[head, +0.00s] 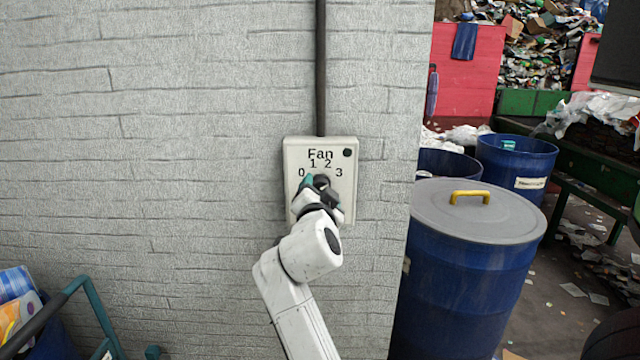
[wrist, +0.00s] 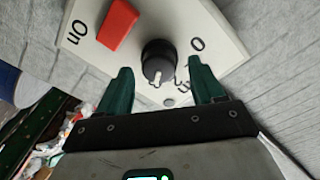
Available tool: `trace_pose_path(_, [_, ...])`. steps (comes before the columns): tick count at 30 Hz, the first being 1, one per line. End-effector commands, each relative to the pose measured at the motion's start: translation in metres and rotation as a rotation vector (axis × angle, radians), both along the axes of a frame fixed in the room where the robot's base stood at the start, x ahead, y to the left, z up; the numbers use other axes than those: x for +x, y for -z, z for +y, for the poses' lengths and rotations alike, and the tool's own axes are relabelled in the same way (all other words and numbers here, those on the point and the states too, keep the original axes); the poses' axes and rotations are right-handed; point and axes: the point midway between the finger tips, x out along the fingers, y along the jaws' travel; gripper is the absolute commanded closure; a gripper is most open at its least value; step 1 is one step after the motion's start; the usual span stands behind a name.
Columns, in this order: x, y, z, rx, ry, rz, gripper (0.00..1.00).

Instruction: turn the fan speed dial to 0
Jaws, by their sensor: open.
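The pale fan control box (head: 350,190) is fixed to the wall, marked "Fan" with 0, 1, 2 and 3. My gripper (head: 316,181) is in front of it and hides its lower part. In the wrist view, the dark round dial (wrist: 158,55) has a white pointer directed toward the bottom of the picture, away from the 0 mark (wrist: 197,44). I cannot tell exactly which number it points at. My gripper's green fingers (wrist: 160,75) are open, one on each side of the dial, with gaps visible; no grip shows.
A red switch (wrist: 118,24) beside an "On" label sits close to the dial on the plate. A dark conduit (head: 321,70) runs up from the box. A lidded blue barrel (head: 455,290) stands to the right. The wall left of the box is clear.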

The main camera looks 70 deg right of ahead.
Motion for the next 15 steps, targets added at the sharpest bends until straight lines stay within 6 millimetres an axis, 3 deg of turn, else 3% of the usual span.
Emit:
trace_pose_path(6, [0.006, 0.000, -0.017, 0.001, 0.000, 0.000, 0.33])
trace_pose_path(15, [0.007, 0.001, -0.019, 0.001, -0.001, 0.001, 0.33])
